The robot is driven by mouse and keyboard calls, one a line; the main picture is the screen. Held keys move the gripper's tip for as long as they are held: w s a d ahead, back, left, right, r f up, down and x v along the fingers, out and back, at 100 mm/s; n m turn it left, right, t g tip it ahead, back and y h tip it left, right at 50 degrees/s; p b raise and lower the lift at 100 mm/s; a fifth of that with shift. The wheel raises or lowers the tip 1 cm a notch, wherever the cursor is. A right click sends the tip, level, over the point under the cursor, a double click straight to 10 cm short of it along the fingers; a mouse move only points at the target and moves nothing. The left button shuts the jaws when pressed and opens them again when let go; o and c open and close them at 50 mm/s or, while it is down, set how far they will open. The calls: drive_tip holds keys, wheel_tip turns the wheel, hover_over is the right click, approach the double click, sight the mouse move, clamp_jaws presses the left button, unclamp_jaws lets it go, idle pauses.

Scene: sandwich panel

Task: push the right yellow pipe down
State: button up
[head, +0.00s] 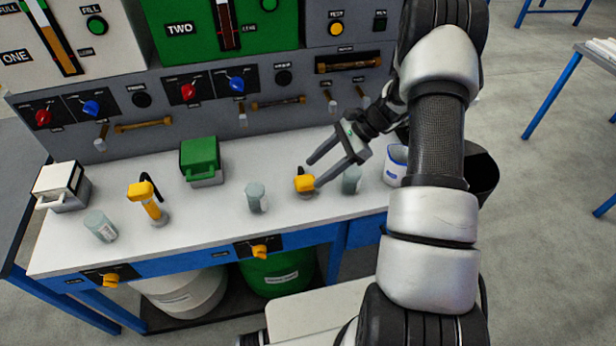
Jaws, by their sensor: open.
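The right yellow pipe (304,184) is on the white bench top, right of the middle. Only its yellow head and a bit of grey base show, so it looks short. The left yellow pipe (150,203) stands taller, with its yellow shaft and a black handle or hose visible. My gripper (313,174) is open and empty, coming in from the upper right. One fingertip is above the right pipe's head in the picture and the other is at its right side. I cannot tell whether either finger touches it.
Clear jars stand left (256,197) and right (351,180) of the right pipe. A white-blue cup (395,165) is further right. A green box (201,161) and a white box (62,186) stand left. The panel (220,105) with knobs and levers rises behind.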

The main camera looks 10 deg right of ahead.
drive_tip(key=v, duration=1.1)
drive_tip(key=shift+d+r, duration=0.2)
drive_tip(key=shift+r, duration=0.1)
drive_tip(key=s+a+r+n+h+p, duration=0.2)
drive_tip(key=s+a+r+n, duration=0.2)
drive_tip(key=r, duration=0.6)
drive_tip(key=s+a+r+n+h+p, duration=0.2)
drive_tip(key=s+a+r+n, duration=0.15)
drive_tip(key=r, duration=0.65)
drive_tip(key=s+a+r+n+t+h+p, duration=0.2)
drive_tip(key=s+r+n, duration=0.3)
drive_tip(key=s, duration=0.3)
drive_tip(key=s+a+r+n+t+h+p, duration=0.2)
drive_tip(key=s+r+n+t+h+p, duration=0.1)
drive_tip(key=s+r+n, duration=0.2)
drive_tip(key=shift+s+a+r+t, duration=0.3)
drive_tip(key=shift+s+r, duration=0.75)
drive_tip(key=shift+s, duration=0.85)
drive_tip(key=shift+n, duration=0.25)
